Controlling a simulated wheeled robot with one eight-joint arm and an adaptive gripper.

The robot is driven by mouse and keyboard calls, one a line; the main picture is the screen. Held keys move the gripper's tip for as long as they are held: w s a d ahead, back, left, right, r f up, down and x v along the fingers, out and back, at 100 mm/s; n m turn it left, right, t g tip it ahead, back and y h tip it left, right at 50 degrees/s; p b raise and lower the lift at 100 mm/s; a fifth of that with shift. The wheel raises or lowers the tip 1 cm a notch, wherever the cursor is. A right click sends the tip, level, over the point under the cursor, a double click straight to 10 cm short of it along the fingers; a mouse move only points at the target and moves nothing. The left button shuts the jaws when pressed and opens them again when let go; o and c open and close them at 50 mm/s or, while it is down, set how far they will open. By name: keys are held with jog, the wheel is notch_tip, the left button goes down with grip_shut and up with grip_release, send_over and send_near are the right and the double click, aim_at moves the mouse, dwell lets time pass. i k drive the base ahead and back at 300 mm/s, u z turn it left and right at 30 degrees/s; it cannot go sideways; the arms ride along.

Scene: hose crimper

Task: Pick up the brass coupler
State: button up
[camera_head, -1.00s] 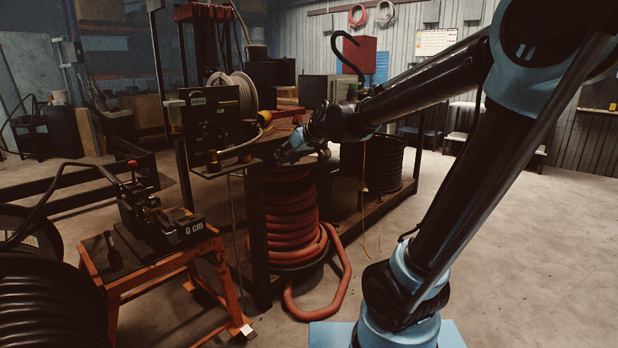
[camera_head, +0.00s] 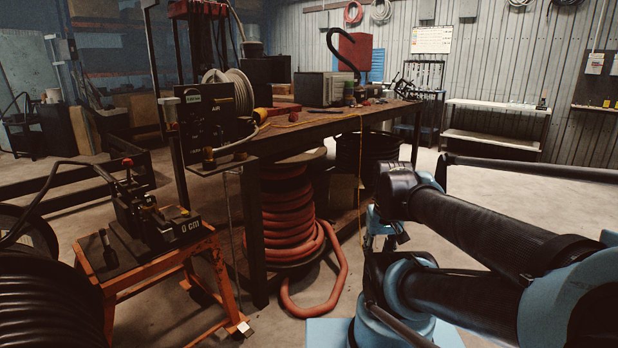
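I cannot pick out the brass coupler with certainty. A small brass-coloured fitting (camera_head: 209,157) shows at the near left corner of the workbench, under the black air panel. Other small parts on the bench top are too small to tell apart. My gripper (camera_head: 374,238) hangs low in front of the bench's right part, apart from the bench top and partly hidden by my folded arm. Its fingers are too small and dark to tell whether they are open or shut, and I see nothing clearly held in it.
The workbench (camera_head: 310,128) carries a black air panel (camera_head: 207,112), a hose reel and a grey box (camera_head: 325,89). A red hose coil (camera_head: 287,215) stands below. An orange stand (camera_head: 160,268) holds a crimper (camera_head: 150,218) at left. The floor at right is free.

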aim_at(207, 152)
jog(key=u, duration=0.7)
jog(key=k, duration=0.55)
jog(key=u, duration=0.45)
jog(key=i, duration=0.5)
